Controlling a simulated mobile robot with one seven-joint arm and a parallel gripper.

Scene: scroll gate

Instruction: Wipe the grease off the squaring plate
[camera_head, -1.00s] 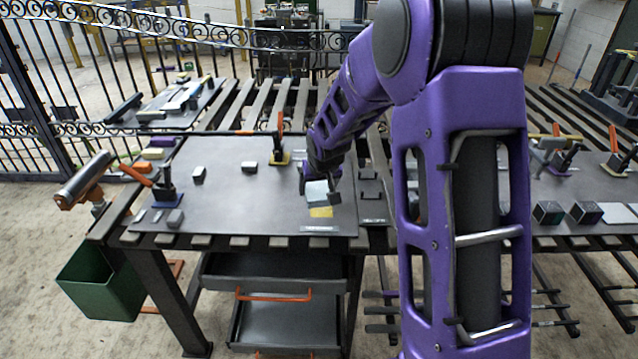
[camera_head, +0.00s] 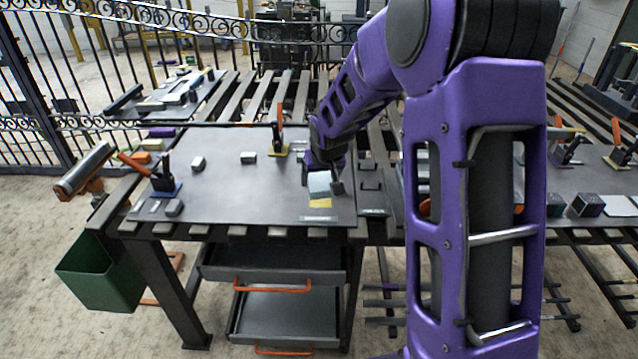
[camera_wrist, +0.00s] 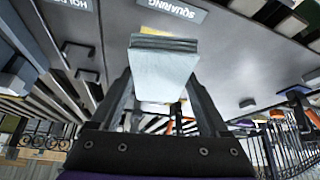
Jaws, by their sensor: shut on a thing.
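The label reads SQUARING in the wrist view (camera_wrist: 172,9). A yellow patch (camera_head: 320,203) lies on the plate just behind the label. My gripper (camera_head: 321,184) is shut on a pale blue-white pad (camera_wrist: 162,72), low over the plate right behind the yellow patch. The pad also shows in the head view (camera_head: 318,182). Whether it touches the plate is unclear. The pad hides the surface beneath it.
Small grey blocks (camera_head: 248,158) and toggle clamps with orange handles (camera_head: 165,182) stand on the plate. A green bin (camera_head: 98,275) hangs at the table's left front. Open drawers (camera_head: 285,310) sit below. The middle of the plate is mostly clear.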

